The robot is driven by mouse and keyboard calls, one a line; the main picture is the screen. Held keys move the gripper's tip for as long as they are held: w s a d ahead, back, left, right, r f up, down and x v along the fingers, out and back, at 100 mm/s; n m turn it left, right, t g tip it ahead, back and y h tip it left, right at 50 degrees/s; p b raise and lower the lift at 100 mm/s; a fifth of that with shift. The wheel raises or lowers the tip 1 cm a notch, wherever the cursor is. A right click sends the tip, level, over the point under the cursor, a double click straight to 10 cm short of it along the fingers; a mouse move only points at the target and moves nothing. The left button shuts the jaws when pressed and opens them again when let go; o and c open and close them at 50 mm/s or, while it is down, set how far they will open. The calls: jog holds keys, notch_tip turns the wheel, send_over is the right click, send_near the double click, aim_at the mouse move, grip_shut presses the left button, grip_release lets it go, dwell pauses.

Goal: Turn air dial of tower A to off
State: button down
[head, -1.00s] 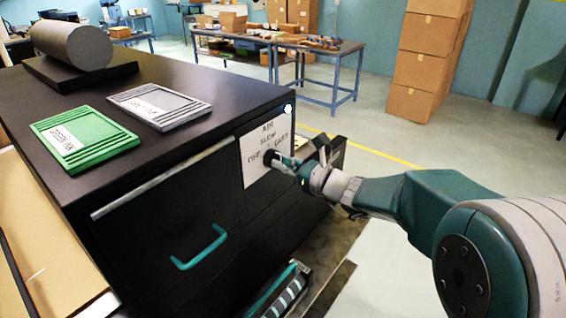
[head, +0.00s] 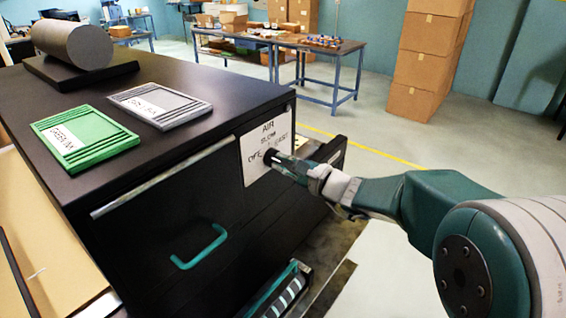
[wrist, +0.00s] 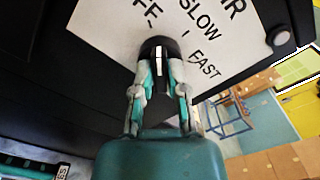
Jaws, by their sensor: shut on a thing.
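The air dial (wrist: 157,50) is a black round knob with a white mark, on a white label plate (head: 254,162) on the black cabinet's front. The plate reads AIR, SLOW, OFF and FAST. My gripper (head: 279,163) is at the dial, its two fingers shut on the knob's sides. In the wrist view the fingers (wrist: 159,80) flank the knob and the white mark runs upright between them. Which word the mark points at is hard to tell. In the head view the fingers mostly hide the dial.
The cabinet top (head: 200,90) holds a green frame (head: 85,138), a grey frame (head: 160,104) and a grey roll (head: 72,44). A teal handle (head: 200,248) juts from the front. A workbench (head: 330,50) and stacked boxes (head: 425,60) stand further back.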

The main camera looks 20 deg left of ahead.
jog(key=shift+f+n, duration=0.15)
jog(key=shift+n, duration=1.05)
jog(key=c, duration=0.7)
grip_release()
jog(key=shift+a, duration=0.15)
jog(key=shift+o, duration=0.2)
jog(key=v, duration=1.2)
